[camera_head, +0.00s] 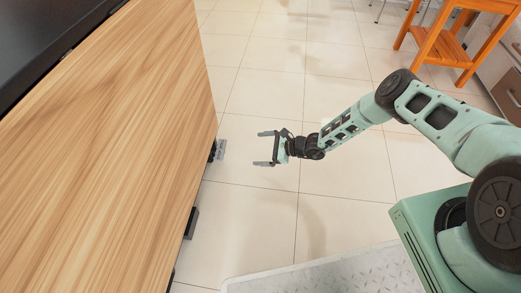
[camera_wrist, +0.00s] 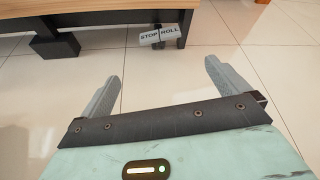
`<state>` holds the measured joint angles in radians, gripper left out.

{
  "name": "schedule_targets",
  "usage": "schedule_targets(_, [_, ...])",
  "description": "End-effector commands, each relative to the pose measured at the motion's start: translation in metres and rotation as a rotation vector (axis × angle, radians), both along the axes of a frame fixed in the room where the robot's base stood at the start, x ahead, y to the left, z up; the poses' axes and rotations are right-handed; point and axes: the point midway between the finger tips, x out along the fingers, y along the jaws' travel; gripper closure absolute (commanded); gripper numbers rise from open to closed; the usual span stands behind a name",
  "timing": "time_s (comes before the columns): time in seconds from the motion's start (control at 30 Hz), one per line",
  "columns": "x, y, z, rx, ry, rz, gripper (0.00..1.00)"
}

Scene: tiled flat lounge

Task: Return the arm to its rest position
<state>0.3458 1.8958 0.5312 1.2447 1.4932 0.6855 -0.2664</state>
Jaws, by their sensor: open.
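My gripper (camera_head: 265,148) is at the end of my pale green arm, which reaches from the right toward the middle of the head view. Its two grey fingers are apart with nothing between them, pointing left. It hangs over bare floor tiles, a little right of the wooden furniture's edge. In the wrist view, my gripper (camera_wrist: 162,82) shows both fingers spread, with only floor between them.
A large wood-grain furniture top (camera_head: 105,140) fills the left. By its foot is a "STOP ROLL" tag (camera_wrist: 160,36), also visible in the head view (camera_head: 221,150). An orange wooden stand (camera_head: 440,42) is at the upper right. A patterned grey mat (camera_head: 330,274) lies at the bottom. Middle floor is clear.

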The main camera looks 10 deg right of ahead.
Motion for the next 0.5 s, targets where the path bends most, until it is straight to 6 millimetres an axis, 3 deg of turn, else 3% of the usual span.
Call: schedule_targets(0.5, [0.0007, 0.0018, 0.0035, -0.001, -0.005, 0.01, 0.0])
